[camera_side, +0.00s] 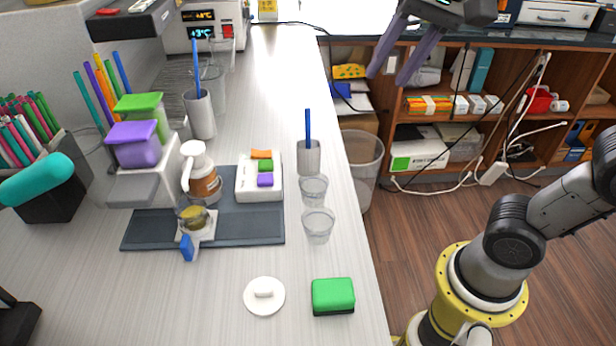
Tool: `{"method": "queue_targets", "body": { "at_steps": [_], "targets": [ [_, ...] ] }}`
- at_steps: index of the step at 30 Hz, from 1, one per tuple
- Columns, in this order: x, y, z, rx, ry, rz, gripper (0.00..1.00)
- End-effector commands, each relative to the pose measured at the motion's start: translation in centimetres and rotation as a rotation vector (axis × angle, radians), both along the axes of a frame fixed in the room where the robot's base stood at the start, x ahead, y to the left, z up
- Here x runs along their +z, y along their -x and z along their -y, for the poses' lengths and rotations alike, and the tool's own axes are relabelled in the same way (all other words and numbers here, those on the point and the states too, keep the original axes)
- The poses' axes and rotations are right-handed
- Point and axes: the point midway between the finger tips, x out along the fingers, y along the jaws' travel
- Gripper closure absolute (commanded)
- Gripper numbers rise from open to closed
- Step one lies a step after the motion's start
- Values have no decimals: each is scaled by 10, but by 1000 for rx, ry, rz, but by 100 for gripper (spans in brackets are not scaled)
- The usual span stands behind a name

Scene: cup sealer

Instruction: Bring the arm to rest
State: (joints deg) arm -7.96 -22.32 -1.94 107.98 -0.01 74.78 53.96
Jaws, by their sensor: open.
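My gripper (404,50) is at the top of the side view, right of the counter's far part. Its two grey-purple fingers point down and stand apart, with nothing between them. It hangs in the air, clear of the counter and its objects. The top of the gripper is partly cut off by the picture's upper edge. My yellow-ringed base is at the lower right.
The white counter (275,80) holds a dark mat (262,228), a white tray (244,188), clear cups (318,226), a grey cup with a blue straw (309,158), a green block (333,295) and a white lid (264,296). Wooden shelves (450,120) stand behind. The counter's far middle is clear.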

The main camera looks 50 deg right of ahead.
Motion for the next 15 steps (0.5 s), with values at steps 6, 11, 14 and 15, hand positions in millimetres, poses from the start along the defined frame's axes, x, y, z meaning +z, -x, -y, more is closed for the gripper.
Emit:
{"method": "queue_targets", "body": {
  "at_steps": [6, 11, 14, 15],
  "targets": [
    [-65, 62, 30, 209, 134, 80, 54],
    [-116, 86, 35, 433, 249, 101, 54],
    [-136, 88, 34, 568, 303, 95, 54],
    [-139, 86, 34, 610, 323, 103, 54]
  ]
}}
